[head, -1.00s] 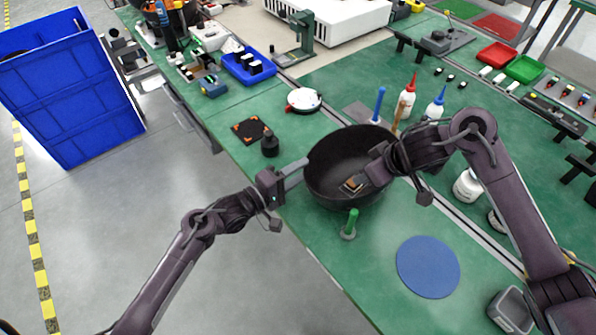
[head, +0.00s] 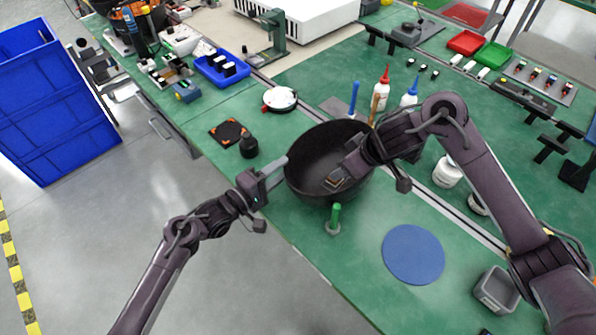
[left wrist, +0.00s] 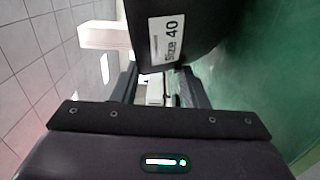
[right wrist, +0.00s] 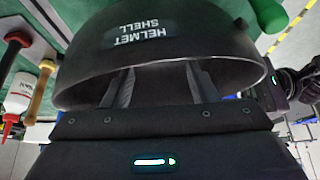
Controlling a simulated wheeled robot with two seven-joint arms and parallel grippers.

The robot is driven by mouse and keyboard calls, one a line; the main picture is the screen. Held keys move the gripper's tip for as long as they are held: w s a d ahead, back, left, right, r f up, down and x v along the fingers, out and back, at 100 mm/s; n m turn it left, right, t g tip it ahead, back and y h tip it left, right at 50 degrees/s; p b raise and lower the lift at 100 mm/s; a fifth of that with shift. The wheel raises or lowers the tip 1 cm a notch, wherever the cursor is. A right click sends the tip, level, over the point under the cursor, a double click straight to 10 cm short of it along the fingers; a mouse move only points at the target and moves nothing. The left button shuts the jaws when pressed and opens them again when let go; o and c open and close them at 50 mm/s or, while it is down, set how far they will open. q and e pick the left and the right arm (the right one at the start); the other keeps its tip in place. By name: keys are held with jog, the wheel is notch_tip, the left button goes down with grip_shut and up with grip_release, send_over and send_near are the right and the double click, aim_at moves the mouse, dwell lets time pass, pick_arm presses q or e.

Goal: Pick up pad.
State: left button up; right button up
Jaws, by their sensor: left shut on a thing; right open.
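The dark helmet shell (head: 312,150) sits open side up on the green bench, like a bowl. In the right wrist view the shell (right wrist: 200,60) bears the words "HELMET SHELL"; in the left wrist view a "Size 40" label shows on its dark side (left wrist: 190,55). My left gripper (head: 274,172) is shut on the shell's near left rim. My right gripper (head: 345,172) is open and reaches down into the shell. A small tan and dark patch (head: 335,182) shows at its fingertips inside; I cannot tell whether it is the pad. My right fingers partly hide the shell's inside.
A green-topped peg (head: 334,217) stands just in front of the shell. A blue disc (head: 413,254) and a grey bin (head: 496,289) lie to the right. Bottles (head: 381,89) stand behind the shell.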

jog(key=shift+n+h, duration=0.4)
jog(key=shift+h, duration=0.1)
jog(key=x, duration=0.9)
jog(key=shift+w+d, duration=0.1)
jog(key=shift+w, duration=0.2)
jog(key=c, duration=1)
